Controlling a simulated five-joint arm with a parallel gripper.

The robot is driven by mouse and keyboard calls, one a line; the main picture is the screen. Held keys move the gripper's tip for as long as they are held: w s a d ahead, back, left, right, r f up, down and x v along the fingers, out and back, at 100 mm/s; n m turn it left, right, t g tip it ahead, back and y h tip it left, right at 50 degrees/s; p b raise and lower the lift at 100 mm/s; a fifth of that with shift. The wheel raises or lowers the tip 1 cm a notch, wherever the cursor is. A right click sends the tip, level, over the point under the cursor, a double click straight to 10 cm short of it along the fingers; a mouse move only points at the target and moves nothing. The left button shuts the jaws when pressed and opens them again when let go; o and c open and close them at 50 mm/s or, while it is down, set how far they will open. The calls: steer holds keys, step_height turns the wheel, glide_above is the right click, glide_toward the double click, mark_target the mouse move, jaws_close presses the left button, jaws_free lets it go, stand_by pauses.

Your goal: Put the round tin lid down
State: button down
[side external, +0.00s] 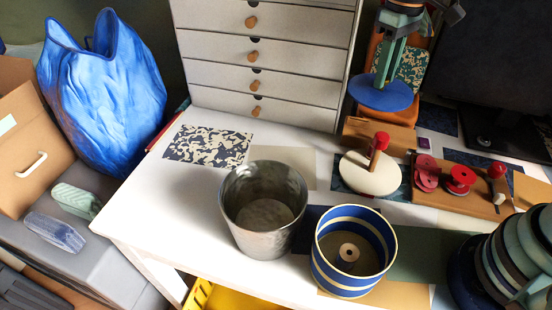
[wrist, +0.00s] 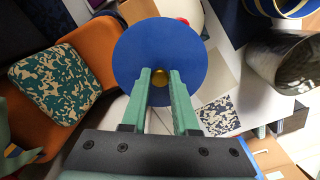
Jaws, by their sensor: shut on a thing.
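The round blue tin lid (side external: 385,97) hangs in the air above the back of the white table, roughly level. My gripper (side external: 381,82) is shut on it from above. In the wrist view the lid (wrist: 150,42) is a flat blue disc with a brass-coloured knob, and my two green fingers (wrist: 160,76) close around that knob. The blue and cream striped tin (side external: 352,256) stands open at the table's front, with a small pale round piece inside. The lid is well apart from it.
A metal bucket (side external: 240,220) stands left of the tin. A cream disc with a red knob (side external: 370,177) and a wooden board with red pieces (side external: 450,195) lie behind. White drawers (side external: 290,55) stand at the back. The table's left part (side external: 165,220) is clear.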

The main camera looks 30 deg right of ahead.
steer(key=w+a+f+n, duration=0.2)
steer(key=w+a+f, duration=0.15)
steer(key=a, duration=0.65)
steer(key=w+a+f+n, duration=0.2)
steer(key=w+a+f, duration=0.15)
steer(key=a, duration=0.65)
steer(key=w+a+f+n, duration=0.25)
steer(key=w+a, duration=0.25)
steer(key=a, duration=0.4)
steer(key=s+a+f, duration=0.1)
steer(key=s+a, duration=0.1)
steer(key=s+a+f, duration=0.2)
steer(key=s+a, duration=0.1)
steer(key=s+a+f, duration=0.2)
steer(key=shift+s+a+f, duration=0.15)
steer(key=shift+s+a, duration=0.15)
steer(key=s+a+f, duration=0.2)
steer(key=shift+s+a+f, duration=0.3)
steer(key=shift+f, duration=0.05)
steer(key=shift+f, duration=0.35)
steer(key=c, duration=0.7)
jaws_free()
